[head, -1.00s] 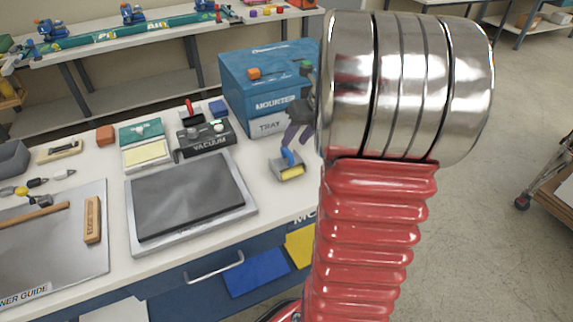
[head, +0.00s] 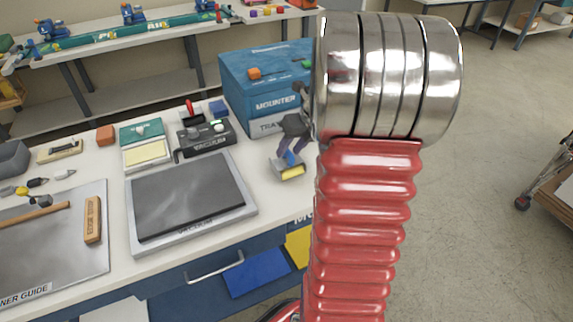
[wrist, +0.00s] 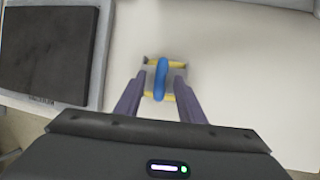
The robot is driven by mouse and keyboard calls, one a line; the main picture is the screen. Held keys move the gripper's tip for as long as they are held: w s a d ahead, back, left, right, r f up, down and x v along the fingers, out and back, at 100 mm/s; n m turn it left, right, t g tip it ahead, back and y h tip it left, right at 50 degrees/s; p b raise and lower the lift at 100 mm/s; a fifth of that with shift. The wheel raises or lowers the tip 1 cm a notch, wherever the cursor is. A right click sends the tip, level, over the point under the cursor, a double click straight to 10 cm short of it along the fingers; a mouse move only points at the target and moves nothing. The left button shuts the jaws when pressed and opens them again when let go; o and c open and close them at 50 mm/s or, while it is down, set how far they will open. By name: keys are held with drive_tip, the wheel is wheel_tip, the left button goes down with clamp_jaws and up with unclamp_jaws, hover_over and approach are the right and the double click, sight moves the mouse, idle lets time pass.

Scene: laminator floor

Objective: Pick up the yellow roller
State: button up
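The yellow roller (head: 292,171) has a blue handle and sits in a small grey holder on the white bench, in front of the blue mounter box. In the wrist view the roller's blue handle (wrist: 161,78) lies between the two dark fingers of my gripper (wrist: 158,84), with yellow showing at both ends. The fingers are apart, with a gap on each side of the handle. In the head view my gripper (head: 292,152) points down over the roller and hides part of its handle.
The blue mounter box (head: 262,84) stands right behind the roller. A black pad on a grey plate (head: 190,193) lies to the left, with the vacuum unit (head: 206,138) behind it. The bench right of the roller is clear in the wrist view.

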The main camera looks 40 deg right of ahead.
drive_tip(key=shift+c, duration=0.2)
clamp_jaws()
idle(0.4)
